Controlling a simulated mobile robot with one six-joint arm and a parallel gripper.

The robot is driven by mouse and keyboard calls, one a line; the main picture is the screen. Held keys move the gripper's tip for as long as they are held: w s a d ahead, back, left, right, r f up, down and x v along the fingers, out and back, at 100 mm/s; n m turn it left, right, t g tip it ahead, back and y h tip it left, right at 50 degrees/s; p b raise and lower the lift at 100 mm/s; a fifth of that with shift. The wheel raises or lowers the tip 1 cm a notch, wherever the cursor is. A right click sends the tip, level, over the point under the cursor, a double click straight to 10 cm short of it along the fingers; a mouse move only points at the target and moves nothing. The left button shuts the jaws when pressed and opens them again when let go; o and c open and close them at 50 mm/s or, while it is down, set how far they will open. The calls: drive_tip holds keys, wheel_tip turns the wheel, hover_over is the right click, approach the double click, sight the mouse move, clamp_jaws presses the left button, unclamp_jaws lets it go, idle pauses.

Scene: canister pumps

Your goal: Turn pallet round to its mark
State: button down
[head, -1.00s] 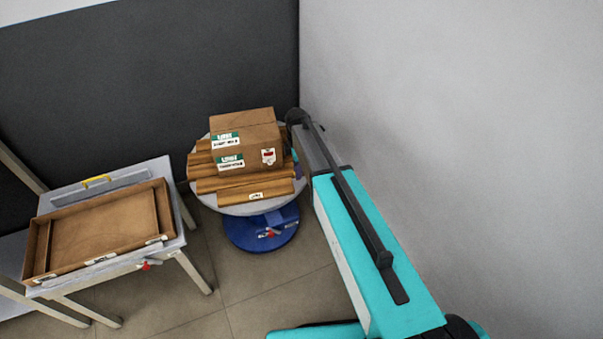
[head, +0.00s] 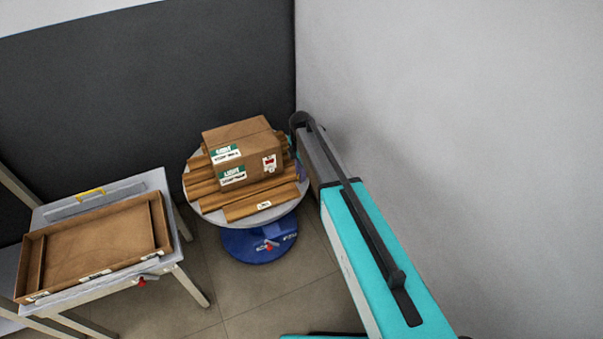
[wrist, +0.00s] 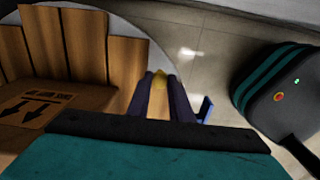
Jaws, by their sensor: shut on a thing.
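The pallet of brown wooden slats (head: 245,208) lies on a round grey turntable (head: 212,215) with a blue base (head: 250,248). Its front slat bears a small white label and rises toward the right. A red pointer (head: 268,246) and white marking show on the base's front. Cardboard boxes (head: 240,150) sit on the pallet. My gripper (head: 298,168) is at the turntable's right rim, partly hidden by my arm.
A grey table (head: 170,255) stands at left with a shallow brown tray (head: 100,250) and a yellow handle (head: 90,192). A dark wall is close behind the turntable and a pale wall close to my arm's right. Tiled floor (head: 290,290) is clear in front.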

drive_tip(key=c, duration=1.6)
unclamp_jaws()
drive_tip(key=shift+d, duration=0.15)
drive_tip(key=shift+c, duration=0.2)
drive_tip(key=shift+o, duration=0.3)
drive_tip(key=shift+r, duration=0.1)
wheel_tip(320, 180, up, 14)
drive_tip(key=b, duration=0.1)
drive_tip(key=shift+f, duration=0.2)
